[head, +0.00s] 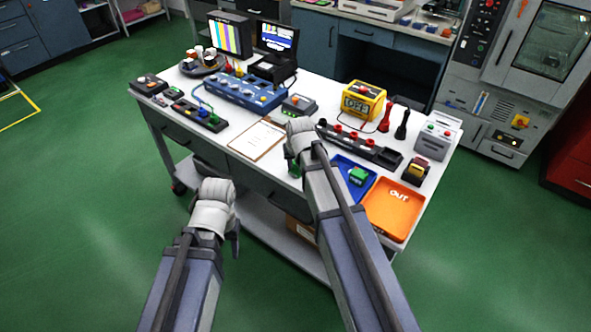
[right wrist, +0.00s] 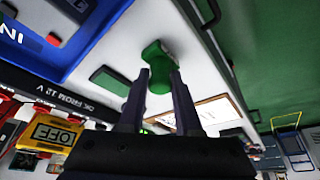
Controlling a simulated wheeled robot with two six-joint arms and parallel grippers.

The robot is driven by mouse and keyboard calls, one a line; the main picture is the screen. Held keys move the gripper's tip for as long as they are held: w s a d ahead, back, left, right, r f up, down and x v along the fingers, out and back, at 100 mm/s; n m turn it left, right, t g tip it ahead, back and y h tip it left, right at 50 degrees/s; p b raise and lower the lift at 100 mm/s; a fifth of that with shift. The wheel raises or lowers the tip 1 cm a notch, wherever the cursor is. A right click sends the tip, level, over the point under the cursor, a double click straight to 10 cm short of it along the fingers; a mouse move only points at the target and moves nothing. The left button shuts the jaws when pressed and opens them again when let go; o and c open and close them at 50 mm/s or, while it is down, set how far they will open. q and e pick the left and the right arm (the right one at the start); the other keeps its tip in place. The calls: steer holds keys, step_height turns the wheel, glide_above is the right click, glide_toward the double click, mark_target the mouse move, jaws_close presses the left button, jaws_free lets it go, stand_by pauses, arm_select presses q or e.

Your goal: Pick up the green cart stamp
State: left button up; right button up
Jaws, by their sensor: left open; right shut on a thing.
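The green stamp (right wrist: 158,66) is between the fingertips of my right gripper (right wrist: 160,85) in the right wrist view. Its rounded green body shows, and the fingers are closed on it. In the head view a bit of the green stamp (head: 293,169) shows below my right gripper (head: 291,152) at the table's front edge; the wrist hides most of it. I cannot tell whether it touches the table. My left gripper (head: 234,242) is open and empty, low in front of the table; its fingers are mostly hidden.
A blue tray (head: 343,163) with a green block (head: 357,175) and an orange OUT tray (head: 392,212) lie right of my right arm. A clipboard (head: 257,140) lies to the left. A dark green pad (right wrist: 108,80) is beside the stamp. A black terminal strip (head: 360,148) lies behind.

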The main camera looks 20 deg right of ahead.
mark_target(296, 162)
jaws_close()
steer(key=shift+r, duration=0.1)
step_height(296, 162, up, 10)
steer(key=p, duration=1)
